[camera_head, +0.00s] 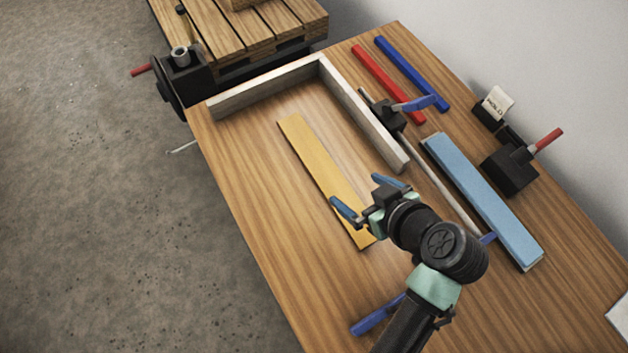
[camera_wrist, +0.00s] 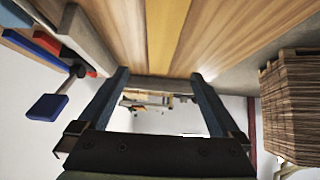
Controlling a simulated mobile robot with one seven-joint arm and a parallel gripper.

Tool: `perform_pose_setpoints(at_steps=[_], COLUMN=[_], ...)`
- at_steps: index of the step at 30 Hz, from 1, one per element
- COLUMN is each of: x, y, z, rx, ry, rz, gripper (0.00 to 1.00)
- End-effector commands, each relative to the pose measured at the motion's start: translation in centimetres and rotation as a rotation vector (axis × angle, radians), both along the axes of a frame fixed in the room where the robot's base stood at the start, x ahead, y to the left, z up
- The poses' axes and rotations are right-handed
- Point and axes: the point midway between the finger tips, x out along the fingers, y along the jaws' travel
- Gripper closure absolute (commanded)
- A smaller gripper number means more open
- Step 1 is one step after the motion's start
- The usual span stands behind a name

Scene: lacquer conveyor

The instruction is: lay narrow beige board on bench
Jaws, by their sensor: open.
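The narrow beige board (camera_head: 310,153), yellowish in colour, lies flat on the wooden bench (camera_head: 262,205), inside and in front of an L-shaped grey frame. My gripper (camera_head: 364,192) is open and empty, above the board's near half, with its fingers apart. Part of the board's near end is hidden behind it. In the wrist view, the board (camera_wrist: 167,28) shows as a yellow strip beyond the gap between my open fingers (camera_wrist: 158,77). I cannot tell the exact height of the fingers above the bench.
The grey L-shaped frame (camera_head: 268,86) stands on the bench. A light blue board (camera_head: 485,196) lies to the right, with a black clamp (camera_head: 510,168) beside it. Red (camera_head: 388,84) and blue (camera_head: 412,73) bars lie at the back. A pallet (camera_head: 250,40) stands beyond the bench.

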Motion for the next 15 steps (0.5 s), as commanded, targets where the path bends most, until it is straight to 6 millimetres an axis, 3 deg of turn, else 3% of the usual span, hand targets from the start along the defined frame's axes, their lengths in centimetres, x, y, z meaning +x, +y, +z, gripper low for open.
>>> perform_pose_setpoints(at_steps=[3, 15], x=[0.0, 3.7], y=[0.6, 3.2], z=[-1.3, -5.7], rx=[0.009, 0.007], ry=[0.014, 0.011], rz=[0.016, 0.013], gripper=[0.0, 0.0])
